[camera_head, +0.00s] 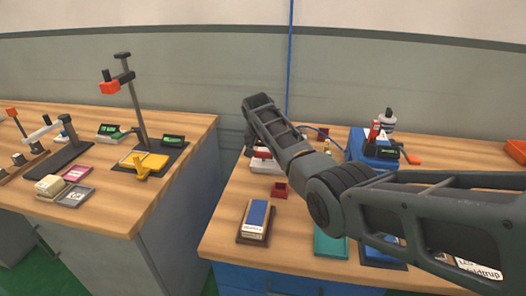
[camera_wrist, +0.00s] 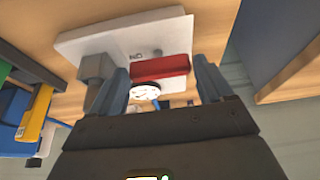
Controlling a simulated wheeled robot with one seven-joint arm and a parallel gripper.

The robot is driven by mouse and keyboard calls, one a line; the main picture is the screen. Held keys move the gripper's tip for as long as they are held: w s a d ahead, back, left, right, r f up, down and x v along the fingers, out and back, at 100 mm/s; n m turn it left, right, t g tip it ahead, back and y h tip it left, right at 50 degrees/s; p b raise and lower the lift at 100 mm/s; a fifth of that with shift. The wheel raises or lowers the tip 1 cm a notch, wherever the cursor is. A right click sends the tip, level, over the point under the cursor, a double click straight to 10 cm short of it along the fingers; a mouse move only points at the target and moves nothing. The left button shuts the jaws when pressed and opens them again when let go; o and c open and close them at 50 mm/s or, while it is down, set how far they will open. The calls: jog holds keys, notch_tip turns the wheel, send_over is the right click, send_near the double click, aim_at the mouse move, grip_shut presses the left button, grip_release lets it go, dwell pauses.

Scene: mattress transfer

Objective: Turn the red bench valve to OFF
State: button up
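The red bench valve handle (camera_wrist: 160,67) is a red bar on a white plate (camera_wrist: 90,42) in the wrist view. Lettering that looks like an upside-down ON is beside the bar; no OFF label can be made out. My gripper (camera_wrist: 160,76) has its fingers spread wide, one near each end of the bar; I cannot tell whether they touch it. A round white dial (camera_wrist: 145,92) shows between the fingers. In the head view the white plate (camera_head: 266,166) is partly hidden behind my arm, and my fingertips are hidden.
A blue box (camera_head: 374,150) with a small display stands right of my arm. A small red box (camera_head: 281,189) and a blue-topped block on a tray (camera_head: 243,238) lie nearer on the bench. A second bench (camera_head: 110,220) with stands is at left, across a gap.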

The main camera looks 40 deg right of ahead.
jog(key=c, duration=0.7)
jog(key=shift+o, duration=0.2)
jog(key=n+p, duration=0.1)
jog(key=n, duration=0.1)
jog(key=shift+s+n+t+y, duration=0.1)
jog(key=shift+n+t+y, duration=0.2)
jog(key=shift+n+y, duration=0.1)
jog(key=n, duration=0.2)
jog(key=n+y, duration=0.1)
jog(key=n, duration=0.1)
jog(key=shift+d+f+n+t+y+p, duration=0.1)
jog(key=shift+d+n+t+y+p, duration=0.1)
jog(key=shift+n+t+y+p, duration=0.15)
jog(key=n+y+b, duration=0.1)
jog(key=n, duration=0.1)
jog(key=n+y+b, duration=0.1)
jog(key=n+b, duration=0.1)
jog(key=n, duration=0.1)
jog(key=shift+d+f, duration=0.1)
jog(key=shift+d, duration=0.05)
jog(key=n+y+b, duration=0.1)
jog(key=n+b, duration=0.1)
jog(key=n+y+b, duration=0.1)
jog(key=n+b, duration=0.2)
jog(key=shift+n, duration=0.25)
